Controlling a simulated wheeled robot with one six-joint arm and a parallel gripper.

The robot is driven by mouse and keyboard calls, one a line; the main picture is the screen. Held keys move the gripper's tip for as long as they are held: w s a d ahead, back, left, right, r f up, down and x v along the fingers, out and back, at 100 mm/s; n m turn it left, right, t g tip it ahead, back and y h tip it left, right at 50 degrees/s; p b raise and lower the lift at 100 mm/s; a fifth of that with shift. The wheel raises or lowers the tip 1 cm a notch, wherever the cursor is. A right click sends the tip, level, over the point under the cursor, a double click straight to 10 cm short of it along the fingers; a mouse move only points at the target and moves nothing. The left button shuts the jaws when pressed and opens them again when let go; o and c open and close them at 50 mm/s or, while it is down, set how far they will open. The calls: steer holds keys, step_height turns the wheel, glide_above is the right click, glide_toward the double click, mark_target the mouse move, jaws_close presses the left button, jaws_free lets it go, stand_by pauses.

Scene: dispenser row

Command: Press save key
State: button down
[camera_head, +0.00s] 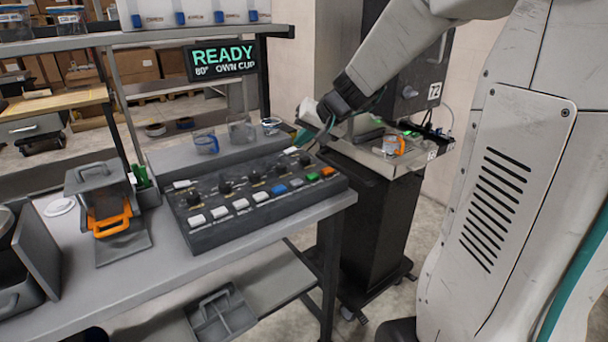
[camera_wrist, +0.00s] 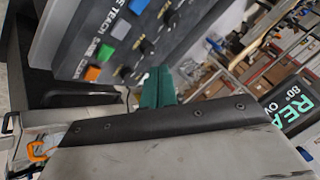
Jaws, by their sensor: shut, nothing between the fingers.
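A dark control panel (camera_head: 255,200) lies on the grey bench, with a front row of white, blue, grey, green and orange keys and a row of black knobs behind. It also fills the upper left of the wrist view (camera_wrist: 85,25). The green key (camera_head: 312,176) and orange key (camera_head: 327,171) sit at its right end; the orange key shows in the wrist view (camera_wrist: 92,73). My gripper (camera_head: 303,140), with teal fingers, is shut and empty near the panel's back right corner.
A sign reading READY (camera_head: 221,58) hangs behind the panel. Clear cups (camera_head: 206,142) stand behind it. A grey box with an orange handle (camera_head: 108,222) stands left on the bench. A black cabinet (camera_head: 375,215) stands to the right, across a gap.

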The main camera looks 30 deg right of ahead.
steer(key=m+t+h, duration=0.1)
steer(key=m, duration=0.1)
glide_above(315, 177)
steer(key=f, duration=0.2)
steer(key=shift+d+r, duration=0.1)
steer(key=shift+r, duration=0.1)
steer(key=shift+f, duration=0.1)
steer(key=shift+f, duration=4.3)
steer(key=shift+f, duration=0.45)
steer(key=shift+f, duration=0.45)
steer(key=shift+r, duration=0.9)
